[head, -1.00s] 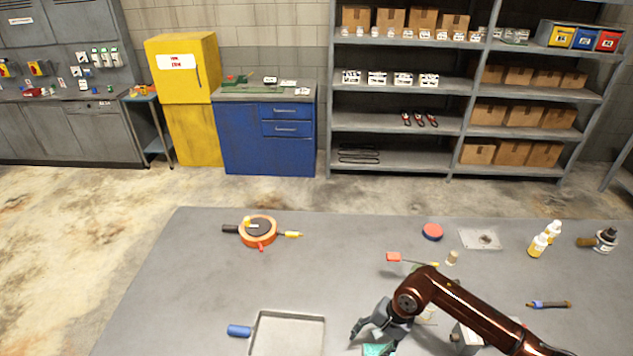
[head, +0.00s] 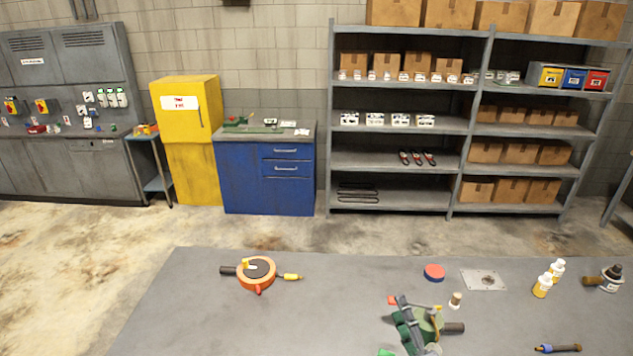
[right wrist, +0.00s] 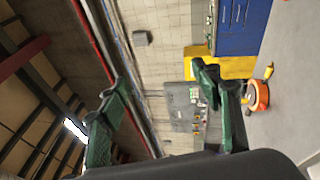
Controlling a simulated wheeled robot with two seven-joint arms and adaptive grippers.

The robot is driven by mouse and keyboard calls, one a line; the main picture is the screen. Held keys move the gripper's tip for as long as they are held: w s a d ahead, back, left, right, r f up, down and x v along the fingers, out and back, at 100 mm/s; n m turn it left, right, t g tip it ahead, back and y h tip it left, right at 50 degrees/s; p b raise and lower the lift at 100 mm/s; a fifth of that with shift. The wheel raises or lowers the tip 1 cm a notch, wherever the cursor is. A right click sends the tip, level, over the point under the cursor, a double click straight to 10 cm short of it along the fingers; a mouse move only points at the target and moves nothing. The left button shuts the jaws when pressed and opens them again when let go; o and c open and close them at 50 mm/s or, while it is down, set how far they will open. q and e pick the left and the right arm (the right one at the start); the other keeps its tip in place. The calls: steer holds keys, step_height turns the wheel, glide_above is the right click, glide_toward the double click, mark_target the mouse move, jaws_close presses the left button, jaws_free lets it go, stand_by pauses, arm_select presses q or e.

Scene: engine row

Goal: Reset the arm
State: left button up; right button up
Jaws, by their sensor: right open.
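My right gripper (head: 410,325) shows at the bottom of the head view, over the grey table (head: 200,330). Its green fingers point up, and it hides part of the table behind it. In the right wrist view the two green fingers of my right gripper (right wrist: 160,85) stand wide apart with nothing between them. They face the room's wall and ceiling. My left gripper is in neither view.
On the table are an orange round tool (head: 257,272), a red-and-blue disc (head: 434,272), a metal plate (head: 484,280), white-capped bottles (head: 543,285), a dark-topped bottle (head: 608,279) and a blue-and-brown tool (head: 557,348). The table's left part is largely clear.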

steer(key=s+d+f+m+g+h, duration=0.3)
steer(key=s+d+f+m+g, duration=0.1)
steer(key=d+f+m, duration=0.4)
steer(key=s+d+f+m+g+h, duration=0.35)
steer(key=s+d+f+m, duration=0.2)
steer(key=f, duration=0.55)
steer(key=s+f+m+g+y, duration=0.1)
steer(key=s+f+m+g, duration=0.3)
steer(key=s+f, duration=0.5)
steer(key=s+f+m+g+y, duration=0.1)
steer(key=s+f+m+g, duration=0.45)
steer(key=s, duration=0.65)
step_height(320, 180, down, 34)
steer(key=s+n+b, duration=0.1)
steer(key=n+b, duration=0.1)
steer(key=b, duration=0.2)
steer(key=s+f+g+b, duration=0.1)
steer(key=s+f+b, duration=0.3)
steer(key=s+f, duration=1.4)
step_height(320, 180, down, 3)
steer(key=shift+s+a+f+g, duration=0.2)
steer(key=shift+s+a+g, duration=0.15)
steer(key=shift+s+g, duration=0.05)
